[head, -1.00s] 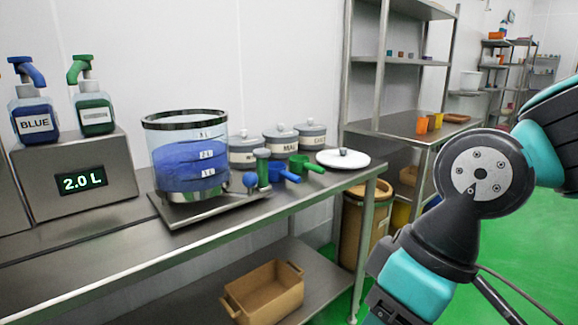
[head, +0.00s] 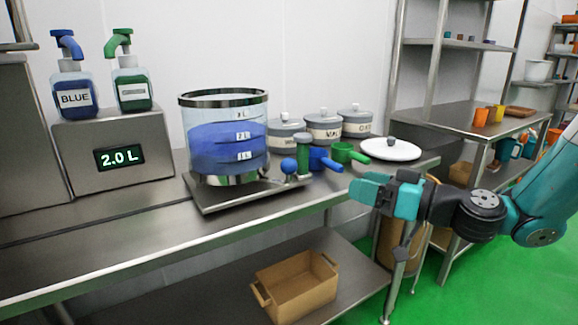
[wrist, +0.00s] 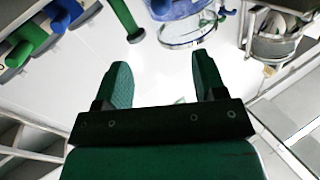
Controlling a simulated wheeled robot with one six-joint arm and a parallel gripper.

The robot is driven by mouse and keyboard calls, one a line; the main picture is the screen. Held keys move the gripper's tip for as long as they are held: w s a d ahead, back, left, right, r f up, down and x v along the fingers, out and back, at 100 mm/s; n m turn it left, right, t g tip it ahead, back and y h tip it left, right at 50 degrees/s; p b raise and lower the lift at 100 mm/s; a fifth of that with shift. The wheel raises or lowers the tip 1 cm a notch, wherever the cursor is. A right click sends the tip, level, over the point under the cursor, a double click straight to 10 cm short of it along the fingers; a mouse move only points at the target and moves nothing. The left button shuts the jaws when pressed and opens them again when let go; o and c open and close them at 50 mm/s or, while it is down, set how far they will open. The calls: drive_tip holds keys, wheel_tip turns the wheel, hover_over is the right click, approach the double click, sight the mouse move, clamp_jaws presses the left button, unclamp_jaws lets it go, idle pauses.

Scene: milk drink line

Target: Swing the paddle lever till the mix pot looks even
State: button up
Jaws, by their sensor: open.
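The mix pot (head: 225,120) is a clear, dark-rimmed vessel on a steel base plate, marked in litres. Its blue contents reach just above the 2 L mark, with darker and paler bands. A blue ball knob (head: 288,166), seemingly the paddle lever's end, sits low at the pot's right, beside a green post (head: 304,155). The pot's blue side shows at the top of the wrist view (wrist: 182,8). My gripper (head: 362,188) is right of the pot and knob, by the bench's front edge, apart from them. In the wrist view its green fingers are spread and empty (wrist: 158,78).
Grey canisters (head: 323,125) stand behind. A 2.0 L display box (head: 115,150) carries pump bottles at left. A cardboard box (head: 295,285) sits on the lower shelf.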

drive_tip(key=p, duration=0.7)
approach(296, 167)
drive_tip(key=p+x, duration=0.2)
drive_tip(key=x, duration=1)
drive_tip(key=shift+p, duration=0.3)
clamp_jaws()
